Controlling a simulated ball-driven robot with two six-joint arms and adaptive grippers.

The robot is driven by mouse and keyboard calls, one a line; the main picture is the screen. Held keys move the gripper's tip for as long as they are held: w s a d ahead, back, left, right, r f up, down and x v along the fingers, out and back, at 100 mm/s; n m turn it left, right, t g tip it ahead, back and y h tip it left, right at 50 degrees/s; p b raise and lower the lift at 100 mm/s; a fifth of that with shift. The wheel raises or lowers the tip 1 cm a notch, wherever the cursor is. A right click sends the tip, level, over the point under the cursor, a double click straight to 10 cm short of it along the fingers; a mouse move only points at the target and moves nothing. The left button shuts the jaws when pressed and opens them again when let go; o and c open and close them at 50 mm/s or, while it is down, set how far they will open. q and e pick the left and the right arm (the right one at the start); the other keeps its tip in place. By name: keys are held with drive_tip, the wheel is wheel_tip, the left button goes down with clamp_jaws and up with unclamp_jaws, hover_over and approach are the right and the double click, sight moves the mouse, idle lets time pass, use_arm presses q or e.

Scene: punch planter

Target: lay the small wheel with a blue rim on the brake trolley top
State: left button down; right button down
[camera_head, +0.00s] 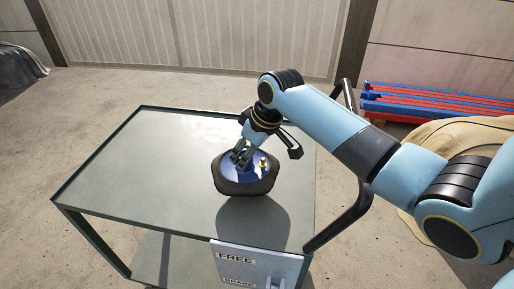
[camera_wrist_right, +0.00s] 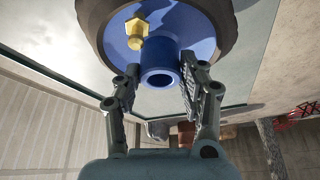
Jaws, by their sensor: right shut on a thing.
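The small wheel (camera_head: 246,187) has a dark tyre and a blue rim with a yellow nut-like piece on it. It lies roughly flat over the right half of the grey brake trolley top (camera_head: 130,170). My right gripper (camera_head: 240,157) is shut on the wheel's hub from above. In the right wrist view, the fingers (camera_wrist_right: 160,74) sit on either side of the blue hub tube of the wheel (camera_wrist_right: 188,22). A wheel-shaped shadow falls on the top in front of the tyre, so the wheel looks raised; the exact gap is unclear. My left gripper is out of view.
The trolley top has a thin raised edge, and its left half is bare. A dark handle (camera_head: 352,212) runs along the right side. A FREE/BRAKE plate (camera_head: 258,268) is at the front. Red and blue bars (camera_head: 430,100) and a tan cloth-like heap (camera_head: 440,135) lie at the right.

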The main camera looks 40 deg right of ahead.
drive_tip(key=shift+f, duration=1.8)
drive_tip(key=c, duration=0.7)
unclamp_jaws()
drive_tip(key=shift+s+f, duration=0.1)
drive_tip(key=shift+f, duration=0.1)
drive_tip(key=shift+c, duration=0.2)
drive_tip(key=shift+r, duration=0.1)
drive_tip(key=p+v, duration=0.1)
drive_tip(key=v, duration=1.1)
drive_tip(key=shift+p, duration=0.3)
